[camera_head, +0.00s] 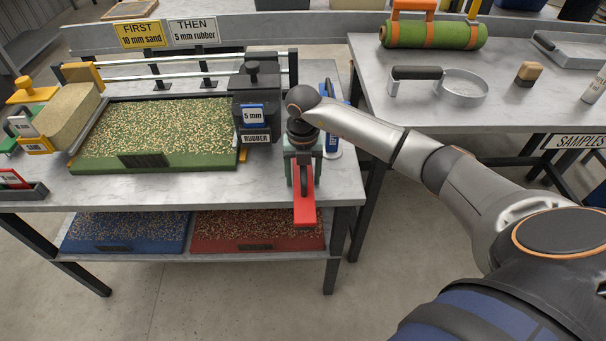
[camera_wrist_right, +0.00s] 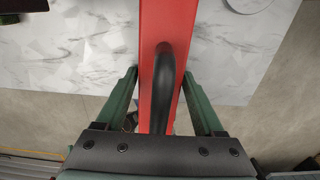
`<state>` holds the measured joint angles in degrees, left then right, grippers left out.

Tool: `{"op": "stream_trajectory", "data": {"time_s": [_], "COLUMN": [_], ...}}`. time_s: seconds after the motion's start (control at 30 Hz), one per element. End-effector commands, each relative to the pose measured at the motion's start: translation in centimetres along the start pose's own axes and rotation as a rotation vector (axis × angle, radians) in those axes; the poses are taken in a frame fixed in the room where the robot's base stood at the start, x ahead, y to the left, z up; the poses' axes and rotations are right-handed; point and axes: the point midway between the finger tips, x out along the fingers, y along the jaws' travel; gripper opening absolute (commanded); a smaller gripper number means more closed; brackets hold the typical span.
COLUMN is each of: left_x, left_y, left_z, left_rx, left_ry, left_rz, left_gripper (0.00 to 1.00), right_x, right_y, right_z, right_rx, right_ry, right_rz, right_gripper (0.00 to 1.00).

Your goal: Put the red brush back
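The red brush (camera_head: 305,211) has a long red body and a black arched handle. It extends past the front edge of the left table, and its far part is hidden by my gripper in the head view. My right gripper (camera_head: 303,172) points down at the table's front right corner. In the right wrist view its green fingers (camera_wrist_right: 161,80) lie along both sides of the red body (camera_wrist_right: 152,20), seemingly touching it, with the black handle (camera_wrist_right: 165,85) between them. My left gripper is out of view. A dark holder with a red panel (camera_head: 17,181) stands at the table's left front edge.
A green tray of granules (camera_head: 150,160) fills the table's middle. A black hopper marked rubber (camera_head: 256,105) stands beside my gripper. Blue (camera_head: 128,230) and red (camera_head: 260,232) trays lie on the shelf below. The right table (camera_head: 440,110) holds a turf roll and a round sieve.

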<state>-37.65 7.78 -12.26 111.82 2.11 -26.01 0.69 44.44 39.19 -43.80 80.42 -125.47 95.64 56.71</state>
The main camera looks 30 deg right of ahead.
Motion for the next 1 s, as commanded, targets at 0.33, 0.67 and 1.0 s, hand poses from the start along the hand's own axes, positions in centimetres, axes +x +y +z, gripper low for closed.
{"op": "stream_trajectory", "data": {"time_s": [0.33,0.67,1.0], "left_x": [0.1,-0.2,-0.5], "left_y": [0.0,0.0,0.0], "left_z": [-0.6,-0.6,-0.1], "left_rx": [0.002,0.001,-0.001], "left_ry": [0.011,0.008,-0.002], "left_rz": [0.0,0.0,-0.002], "left_gripper": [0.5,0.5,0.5], "right_x": [0.0,-3.5,-10.4], "right_y": [0.0,0.0,0.0], "right_z": [0.0,0.1,0.1], "right_rx": [0.0,0.0,0.0], "right_ry": [0.0,-0.005,-0.003], "right_rz": [0.0,0.003,0.001], "right_gripper": [0.9,0.9,0.9]}}
